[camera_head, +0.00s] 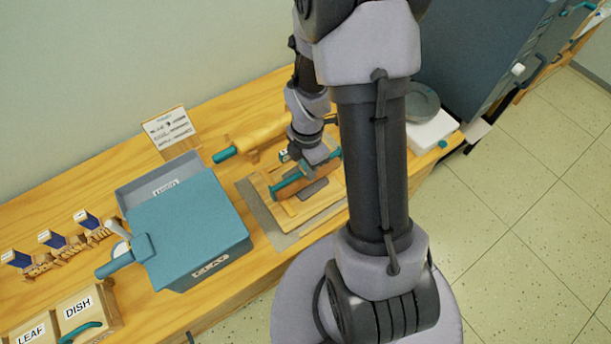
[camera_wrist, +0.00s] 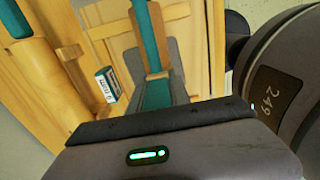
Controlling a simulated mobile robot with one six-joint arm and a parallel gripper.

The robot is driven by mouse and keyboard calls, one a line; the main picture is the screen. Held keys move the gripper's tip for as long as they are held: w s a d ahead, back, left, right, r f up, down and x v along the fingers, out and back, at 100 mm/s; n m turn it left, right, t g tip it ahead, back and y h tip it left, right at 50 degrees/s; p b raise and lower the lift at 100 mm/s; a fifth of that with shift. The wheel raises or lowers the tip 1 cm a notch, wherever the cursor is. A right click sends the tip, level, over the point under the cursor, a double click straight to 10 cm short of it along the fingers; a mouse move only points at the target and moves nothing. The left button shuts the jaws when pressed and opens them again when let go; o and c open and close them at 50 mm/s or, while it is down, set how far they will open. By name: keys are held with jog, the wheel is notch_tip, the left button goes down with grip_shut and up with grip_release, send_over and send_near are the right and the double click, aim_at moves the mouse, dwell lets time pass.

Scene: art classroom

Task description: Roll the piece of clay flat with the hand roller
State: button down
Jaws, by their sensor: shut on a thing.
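The hand roller (camera_head: 290,182), with teal and wooden parts, lies across the work board at the middle of the bench. In the wrist view the roller (camera_wrist: 151,45) runs upward from my gripper. My gripper (camera_head: 310,166) points down at the board and is shut on the roller; its fingertips are mostly hidden. I cannot tell whether roller and clay touch.
A larger wooden rolling pin (camera_head: 264,132) with a teal handle lies behind the board. A blue-grey box (camera_head: 190,228) stands to the left, with small labelled holders beyond it. A sign (camera_head: 168,128) stands at the wall. A white block (camera_head: 432,130) and dark cabinet (camera_head: 478,58) are right.

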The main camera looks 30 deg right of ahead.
jog(key=shift+s+r, duration=0.15)
jog(key=shift+s, duration=1.55)
jog(key=shift+w, duration=0.15)
